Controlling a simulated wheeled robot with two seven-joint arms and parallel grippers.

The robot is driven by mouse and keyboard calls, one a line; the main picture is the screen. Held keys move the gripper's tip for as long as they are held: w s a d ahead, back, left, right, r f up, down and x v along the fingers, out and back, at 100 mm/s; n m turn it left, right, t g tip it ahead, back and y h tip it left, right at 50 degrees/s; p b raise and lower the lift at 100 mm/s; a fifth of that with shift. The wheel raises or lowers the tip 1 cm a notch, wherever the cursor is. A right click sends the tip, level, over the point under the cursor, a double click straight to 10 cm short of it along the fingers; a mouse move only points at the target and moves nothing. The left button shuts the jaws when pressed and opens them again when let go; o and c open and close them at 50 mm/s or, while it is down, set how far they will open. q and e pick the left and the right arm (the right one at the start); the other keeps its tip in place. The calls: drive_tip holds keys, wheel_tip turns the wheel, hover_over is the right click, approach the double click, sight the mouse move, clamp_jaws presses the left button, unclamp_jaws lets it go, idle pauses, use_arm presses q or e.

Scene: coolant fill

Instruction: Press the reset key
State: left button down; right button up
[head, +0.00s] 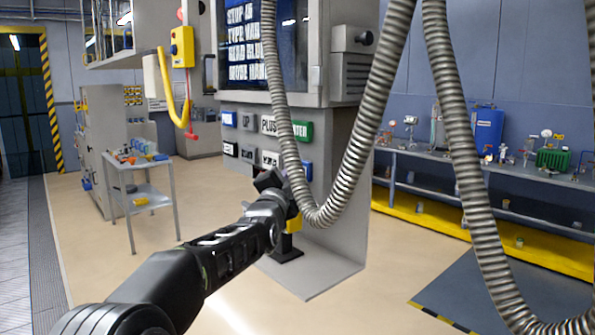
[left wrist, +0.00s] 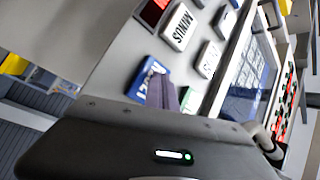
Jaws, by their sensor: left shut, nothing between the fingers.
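The control panel (head: 240,160) carries rows of labelled keys below a screen (head: 240,42). My left gripper (head: 268,180) is shut and empty, in front of the lower keys. In the left wrist view its closed fingers (left wrist: 162,92) are at a blue key (left wrist: 147,75), covering part of its lettering. I cannot read the whole label, nor tell whether the fingers touch the key. A white MINUS key (left wrist: 179,27) and a red key (left wrist: 153,13) are beside it, and a green key (left wrist: 191,101) is on the other side. My right gripper is out of view.
A ribbed grey hose (head: 345,175) hangs in front of the panel, close to my left gripper. A second hose (head: 465,170) hangs further right. A small cart (head: 135,165) stands at left and a long bench (head: 470,180) at right. Open floor lies left of the panel.

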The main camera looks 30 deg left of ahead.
use_arm(q)
drive_tip(key=shift+w, duration=0.15)
idle(0.5)
drive_tip(key=shift+s+a+b, duration=0.2)
drive_tip(key=shift+s+b, duration=0.35)
drive_tip(key=shift+s, duration=0.3)
drive_tip(key=shift+s, duration=0.15)
drive_tip(key=s+b, duration=0.1)
drive_tip(key=s, duration=0.1)
drive_tip(key=s+a+b, duration=0.1)
drive_tip(key=s, duration=0.1)
drive_tip(key=shift+s+a, duration=0.2)
drive_tip(key=shift+s, duration=0.1)
idle(0.5)
